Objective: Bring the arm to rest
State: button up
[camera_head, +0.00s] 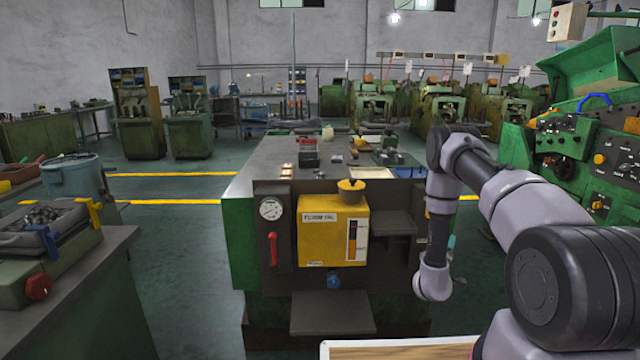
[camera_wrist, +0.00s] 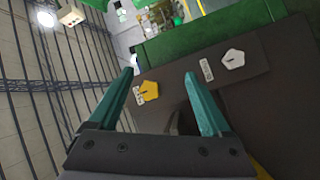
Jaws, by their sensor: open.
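My arm (camera_head: 510,195) reaches in from the lower right in the head view, bent with its wrist hanging down beside the right end of the green machine. My gripper (camera_wrist: 162,75) shows in the wrist view with its two teal fingers spread apart and nothing between them. In the head view the gripper is mostly hidden by my wrist; only a bit of teal shows. Beyond the fingers in the wrist view is a dark panel with a yellow knob (camera_wrist: 149,90) and a white knob (camera_wrist: 233,59).
The green machine (camera_head: 238,240) with a yellow box (camera_head: 320,233) stands ahead. A green control machine (camera_head: 570,140) is at the right, close to my arm. A bench with a metal tray (camera_head: 40,240) is at the left. Open floor (camera_head: 185,260) lies between bench and machine.

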jog(key=w+a+r+m+g+y, duration=0.1)
jog(key=w+a+r+m+y, duration=0.2)
jog(key=r, duration=1.1)
jog(key=w+a+r+m+g, duration=0.1)
jog(key=w+r+m, duration=0.3)
jog(key=r, duration=0.9)
jog(key=s+a+r+m+g+y, duration=0.1)
jog(key=s+a+r+y, duration=0.15)
jog(key=s+r, duration=0.45)
jog(key=s+a+r+m+g+y, duration=0.15)
jog(key=s+a+r, duration=0.25)
jog(key=r, duration=0.4)
jog(key=s+a+r+g+y, duration=0.1)
jog(key=s+a+r, duration=0.1)
jog(key=s, duration=0.9)
jog(key=s+a+r+g+y, duration=0.1)
jog(key=s+a+r, duration=0.1)
jog(key=s, duration=0.9)
jog(key=s+a+r+m+g+y, duration=0.1)
jog(key=s+a+r, duration=0.2)
jog(key=s, duration=0.8)
jog(key=shift+a+y, duration=0.35)
jog(key=shift+y, duration=0.05)
